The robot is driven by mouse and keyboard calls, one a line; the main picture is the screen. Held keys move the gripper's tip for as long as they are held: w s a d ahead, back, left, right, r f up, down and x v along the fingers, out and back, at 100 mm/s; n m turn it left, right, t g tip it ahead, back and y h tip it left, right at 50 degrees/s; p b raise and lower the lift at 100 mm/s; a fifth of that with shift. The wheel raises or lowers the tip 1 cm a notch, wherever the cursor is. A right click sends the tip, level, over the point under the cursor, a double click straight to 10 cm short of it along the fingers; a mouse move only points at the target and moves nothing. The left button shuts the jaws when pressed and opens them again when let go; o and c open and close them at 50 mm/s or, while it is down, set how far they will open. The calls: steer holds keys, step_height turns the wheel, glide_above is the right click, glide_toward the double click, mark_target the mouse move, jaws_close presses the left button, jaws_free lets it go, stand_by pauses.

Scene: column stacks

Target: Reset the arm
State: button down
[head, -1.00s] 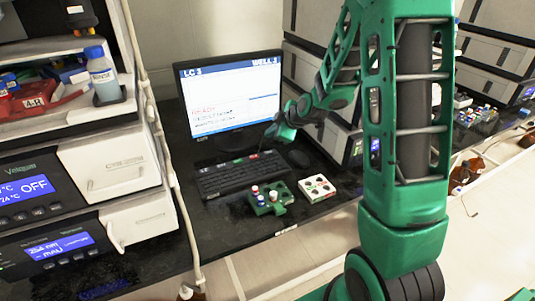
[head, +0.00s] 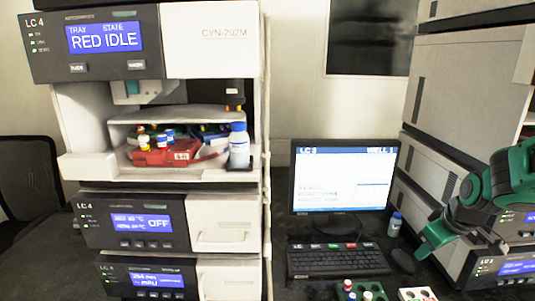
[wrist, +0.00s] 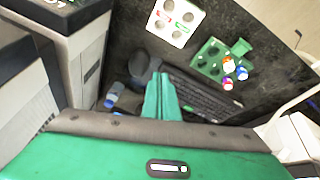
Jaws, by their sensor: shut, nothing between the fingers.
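My gripper (head: 424,252) is at the right of the head view, green, with its fingers pointing down and left, beside the mouse and in front of the right-hand stack. In the wrist view my gripper (wrist: 160,78) shows its two green fingers pressed together with nothing between them. The fingers hang above the desk, near the keyboard (wrist: 205,95) and the mouse (wrist: 138,64). They look apart from everything around them.
A green vial rack (wrist: 211,58) and a white rack (wrist: 174,20) lie on the dark desk. A small blue-capped bottle (head: 395,224) stands beside the monitor (head: 343,178). The LC 4 stack (head: 215,40) holds a red tray (head: 165,153) and a bottle (head: 239,146).

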steer(key=s+r+m+g, duration=0.2)
steer(key=s+m, duration=0.3)
steer(key=s, duration=0.7)
steer(key=s+r+m+g, duration=0.2)
steer(key=s+m, duration=0.3)
steer(key=s, duration=0.7)
steer(key=shift+s+g, duration=0.25)
steer(key=shift+g, duration=0.15)
steer(key=shift+a, duration=0.1)
steer(key=shift+w+f, duration=0.25)
steer(key=shift+w, duration=0.4)
